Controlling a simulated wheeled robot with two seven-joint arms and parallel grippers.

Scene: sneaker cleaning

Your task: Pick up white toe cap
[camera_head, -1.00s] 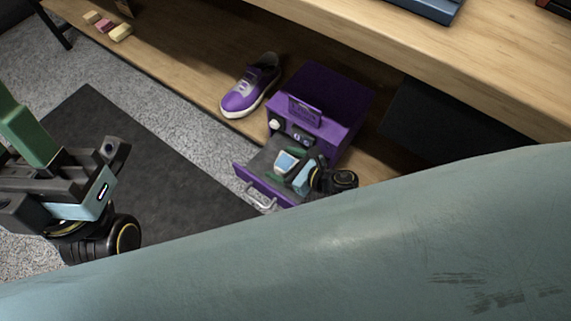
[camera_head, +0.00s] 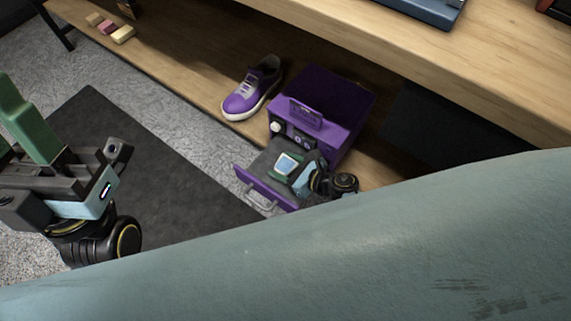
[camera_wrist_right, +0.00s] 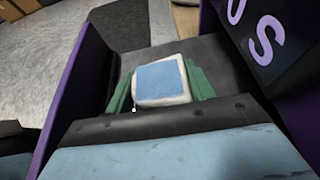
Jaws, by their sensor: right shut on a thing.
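The white toe cap (camera_wrist_right: 162,82), a small rounded white block with a pale blue face, sits between the green fingers of my right gripper (camera_wrist_right: 160,88) in the right wrist view. The gripper is shut on it, inside the open purple drawer. In the head view the toe cap (camera_head: 287,164) shows small beside the green fingers, low over the drawer's dark floor. Whether it touches the floor I cannot tell. My left gripper (camera_head: 28,125) is at the left edge with green finger pieces pointing up, partly cut off; its opening is unclear.
The purple box (camera_head: 325,105) stands behind its pulled-out drawer (camera_head: 262,188). A purple sneaker (camera_head: 248,92) lies left of it on the wooden shelf (camera_head: 180,70). Several small blocks (camera_head: 110,27) lie at the upper left. A dark mat (camera_head: 150,160) covers the carpet. My arm hides the lower right.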

